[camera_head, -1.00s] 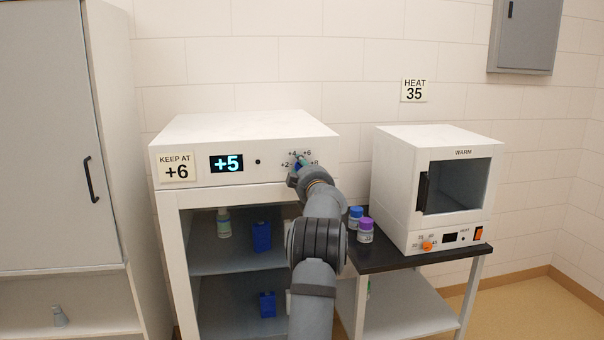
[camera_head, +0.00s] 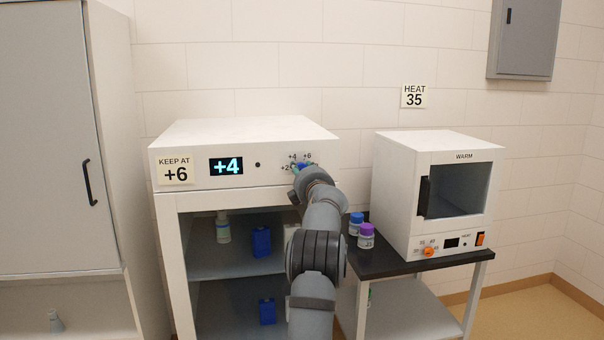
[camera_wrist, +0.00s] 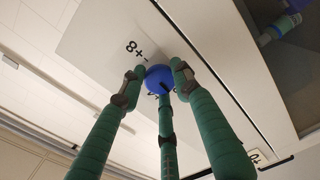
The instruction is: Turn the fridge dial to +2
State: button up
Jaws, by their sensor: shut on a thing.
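In the wrist view the blue dial (camera_wrist: 159,78) is between the green fingers of my gripper (camera_wrist: 163,88), near a +8 mark. My gripper is shut on the dial. In the head view my wrist hides most of the dial. A sign (camera_head: 175,170) left of the display reads "KEEP AT +6".
A white warming oven (camera_head: 398,190) stands on a black-topped table (camera_head: 400,262) to the right, with a blue-capped bottle (camera_head: 355,224) and a purple-capped bottle (camera_head: 366,237) beside it. Blue containers (camera_head: 261,242) and a white bottle (camera_head: 223,228) stand inside the fridge. A grey cabinet (camera_head: 50,130) is at left.

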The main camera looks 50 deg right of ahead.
jog(key=shift+s+d+f+n, duration=0.1)
jog(key=shift+s+n, duration=0.1)
jog(key=shift+n, duration=0.1)
jog(key=o, duration=1)
jog(key=shift+d, duration=0.1)
jog(key=shift+o, duration=0.5)
jog(key=shift+w, duration=0.1)
jog(key=v, duration=1.2)
jog(key=x, duration=1.2)
jog(key=shift+a, duration=0.2)
